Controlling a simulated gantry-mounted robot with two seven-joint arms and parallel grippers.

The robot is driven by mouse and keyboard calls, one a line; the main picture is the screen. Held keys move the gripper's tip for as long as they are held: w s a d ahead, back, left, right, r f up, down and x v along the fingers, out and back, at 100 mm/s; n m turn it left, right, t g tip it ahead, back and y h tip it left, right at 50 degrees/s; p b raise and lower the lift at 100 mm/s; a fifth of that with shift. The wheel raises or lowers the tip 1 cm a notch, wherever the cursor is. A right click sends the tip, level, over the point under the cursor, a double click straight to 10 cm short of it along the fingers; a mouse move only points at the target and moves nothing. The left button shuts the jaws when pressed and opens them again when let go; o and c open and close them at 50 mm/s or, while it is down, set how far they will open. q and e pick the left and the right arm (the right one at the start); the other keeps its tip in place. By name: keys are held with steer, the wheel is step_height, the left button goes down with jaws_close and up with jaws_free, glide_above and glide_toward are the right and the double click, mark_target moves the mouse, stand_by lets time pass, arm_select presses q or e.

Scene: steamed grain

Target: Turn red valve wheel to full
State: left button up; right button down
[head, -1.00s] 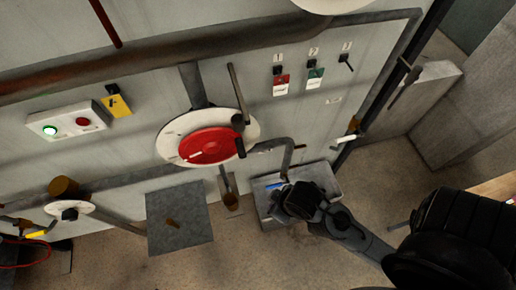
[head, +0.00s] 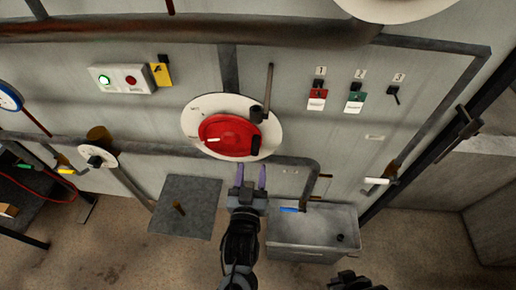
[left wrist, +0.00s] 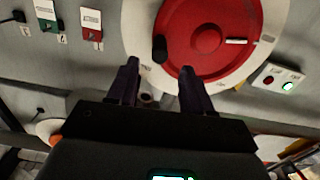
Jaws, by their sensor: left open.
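The red valve wheel (head: 228,133) sits on a round white plate (head: 190,120) on the wall, with a white mark on its left side. Its black handle (head: 256,147) sticks out at the lower right. My left gripper (head: 250,170) is open and empty just below the handle. In the left wrist view, the red wheel (left wrist: 208,35) fills the upper middle. There the black handle (left wrist: 160,49) lies just beyond the tips, between the two fingers of my left gripper (left wrist: 157,75). The small plate lettering is unreadable. A dark part of my right arm shows at the bottom edge; its jaws cannot be made out.
A dark lever (head: 268,90) rises beside the wheel. A pipe (head: 300,160) runs below it to a grey trough (head: 312,250). A grey slab (head: 190,190) stands lower left. A button box (head: 122,79) and labelled switches (head: 355,97) flank the wheel on the wall.

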mark_target(255, 155)
arm_select(q)
steer(key=w, duration=0.3)
steer(key=w+p, duration=0.1)
steer(key=w, duration=0.1)
steer(key=w+d, duration=0.1)
steer(key=w, duration=0.2)
steer(key=shift+w+d+p, duration=0.1)
steer(key=shift+w+p, duration=0.2)
steer(key=shift+w, duration=0.05)
jaws_close()
